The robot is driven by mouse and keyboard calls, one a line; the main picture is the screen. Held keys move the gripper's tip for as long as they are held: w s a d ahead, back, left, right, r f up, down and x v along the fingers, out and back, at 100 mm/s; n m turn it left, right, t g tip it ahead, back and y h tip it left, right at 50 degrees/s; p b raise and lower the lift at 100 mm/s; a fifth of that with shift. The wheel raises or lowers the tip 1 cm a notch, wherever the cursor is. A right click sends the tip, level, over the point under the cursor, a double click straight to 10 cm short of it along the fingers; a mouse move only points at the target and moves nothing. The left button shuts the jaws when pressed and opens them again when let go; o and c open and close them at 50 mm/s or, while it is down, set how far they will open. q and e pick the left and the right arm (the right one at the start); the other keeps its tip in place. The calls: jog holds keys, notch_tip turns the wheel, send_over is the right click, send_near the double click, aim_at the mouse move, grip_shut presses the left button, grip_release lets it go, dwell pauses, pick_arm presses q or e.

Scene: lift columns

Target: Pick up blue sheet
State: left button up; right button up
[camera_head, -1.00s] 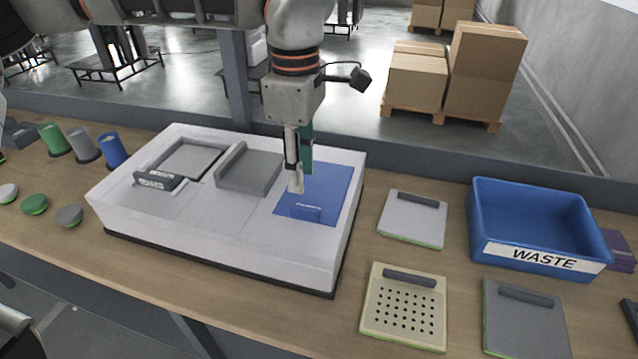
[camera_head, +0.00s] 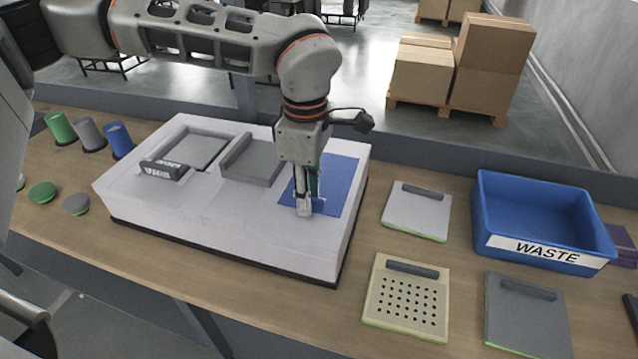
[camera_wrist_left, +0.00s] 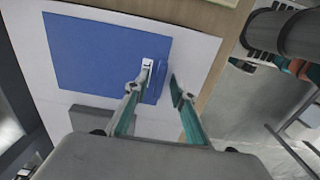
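The blue sheet (camera_head: 342,178) lies flat at the right end of a white block-shaped fixture (camera_head: 220,232). It also shows in the left wrist view (camera_wrist_left: 92,55), with a small pale handle (camera_wrist_left: 150,66) near one edge. My left gripper (camera_head: 310,204) points down over the sheet's near part. In the left wrist view its two fingers (camera_wrist_left: 157,90) are apart, one beside the handle and the other out past the sheet's edge. Contact with the handle cannot be told. In the head view the gripper largely hides the handle.
A grey raised block (camera_head: 252,160) and a square recess (camera_head: 190,150) are on the fixture, left of the sheet. A blue WASTE bin (camera_head: 545,255) and several handled plates stand right. Small coloured cups and discs are at left.

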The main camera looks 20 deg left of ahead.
pick_arm(q)
grip_shut()
jog(key=shift+r, duration=0.1)
